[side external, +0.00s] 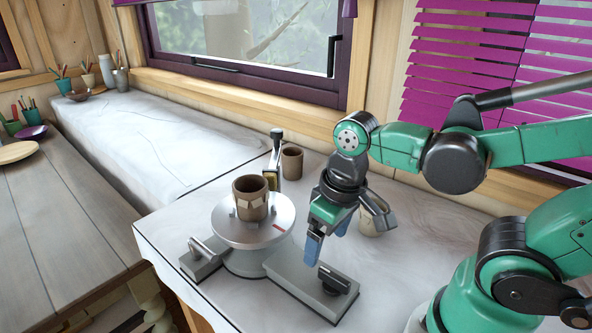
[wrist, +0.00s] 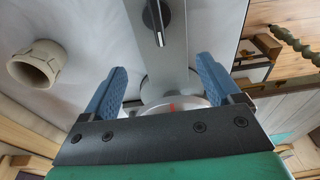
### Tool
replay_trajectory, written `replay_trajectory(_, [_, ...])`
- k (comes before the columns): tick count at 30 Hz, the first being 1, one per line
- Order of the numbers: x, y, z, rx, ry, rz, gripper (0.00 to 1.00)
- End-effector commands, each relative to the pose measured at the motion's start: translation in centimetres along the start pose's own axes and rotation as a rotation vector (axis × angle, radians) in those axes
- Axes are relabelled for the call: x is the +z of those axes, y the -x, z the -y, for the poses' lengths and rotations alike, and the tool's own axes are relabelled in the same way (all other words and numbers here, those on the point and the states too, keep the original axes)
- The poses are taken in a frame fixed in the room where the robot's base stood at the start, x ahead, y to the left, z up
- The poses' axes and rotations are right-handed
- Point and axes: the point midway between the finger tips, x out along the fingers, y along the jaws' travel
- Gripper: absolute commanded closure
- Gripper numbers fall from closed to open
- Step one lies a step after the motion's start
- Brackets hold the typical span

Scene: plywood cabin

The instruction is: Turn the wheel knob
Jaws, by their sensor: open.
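The wheel knob (side external: 338,279) is a small black dial on the right end of the grey base (side external: 312,288) of a potter's wheel. In the wrist view the knob (wrist: 157,18) is at the top centre, with a pale line along its raised grip. The round silver wheel head (side external: 232,228) carries a brown clay pot and has a red mark near its rim. My gripper (side external: 328,236) is open and empty, with blue finger pads, above the base between wheel head and knob. In the wrist view my gripper (wrist: 159,85) has its fingers apart, and the knob lies beyond them.
A beige cup (side external: 372,220) stands close behind my gripper; a brown cup (side external: 292,162) stands farther back. A grey block with a handle (side external: 203,258) sits left of the wheel. The white-covered bench (side external: 150,140) at back left is mostly clear.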

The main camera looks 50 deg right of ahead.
Motion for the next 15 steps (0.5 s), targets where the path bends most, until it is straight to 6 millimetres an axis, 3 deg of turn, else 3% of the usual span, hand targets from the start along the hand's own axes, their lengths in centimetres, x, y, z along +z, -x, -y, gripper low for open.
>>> replay_trajectory(6, [-4.3,2.1,-1.3,0.003,0.0,-0.37,0.16])
replay_trajectory(8, [-5.0,2.6,-1.5,0.009,0.006,-0.429,0.0])
replay_trajectory(11, [-5.2,2.7,-1.5,0.027,0.085,-0.443,0.0])
replay_trajectory(15, [-3.8,1.8,-0.9,0.063,0.411,-0.31,0.0])
